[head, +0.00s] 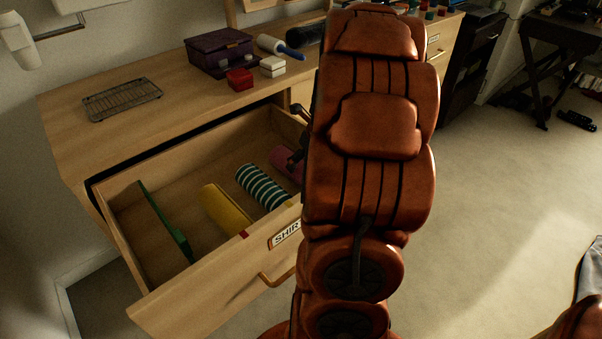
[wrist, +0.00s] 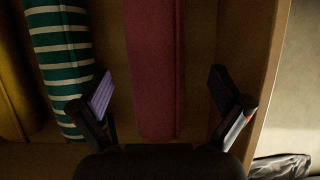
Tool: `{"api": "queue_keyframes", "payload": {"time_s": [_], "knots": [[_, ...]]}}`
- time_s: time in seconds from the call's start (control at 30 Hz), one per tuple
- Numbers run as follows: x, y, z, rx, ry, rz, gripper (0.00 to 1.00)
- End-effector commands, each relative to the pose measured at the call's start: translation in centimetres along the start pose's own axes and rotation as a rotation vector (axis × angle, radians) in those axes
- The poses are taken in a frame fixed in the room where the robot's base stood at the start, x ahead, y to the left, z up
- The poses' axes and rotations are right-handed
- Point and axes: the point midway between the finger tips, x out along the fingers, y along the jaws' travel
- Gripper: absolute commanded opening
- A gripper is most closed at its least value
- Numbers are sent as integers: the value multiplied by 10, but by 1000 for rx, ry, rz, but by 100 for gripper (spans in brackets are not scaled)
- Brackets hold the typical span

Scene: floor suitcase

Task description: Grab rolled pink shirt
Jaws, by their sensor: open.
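The rolled pink shirt (wrist: 155,70) lies in the open drawer (head: 165,284), to the right of a green-and-white striped roll (head: 262,187). In the head view only part of the pink shirt (head: 286,162) shows, as my arm hides the rest. In the wrist view my gripper (wrist: 170,100) is open, with one finger on each side of the pink shirt. The left finger overlaps the edge of the striped roll (wrist: 60,60) in the picture. The right finger is near the drawer's side wall. I cannot tell how far the fingertips are above the drawer floor.
A yellow roll (head: 226,208) and a green divider-like piece (head: 166,222) lie farther left in the drawer. On the desk top are a wire rack (head: 122,99), a purple box (head: 219,51), a red box (head: 239,79) and white boxes (head: 272,67). The floor at right is mostly clear.

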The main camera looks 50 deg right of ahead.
Motion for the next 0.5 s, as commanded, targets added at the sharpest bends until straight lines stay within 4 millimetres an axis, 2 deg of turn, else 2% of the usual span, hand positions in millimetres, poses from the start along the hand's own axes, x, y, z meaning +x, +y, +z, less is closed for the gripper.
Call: {"api": "queue_keyframes", "payload": {"time_s": [0.5], "knots": [[52, 4, -1, 1, 3, 3, 100]]}}
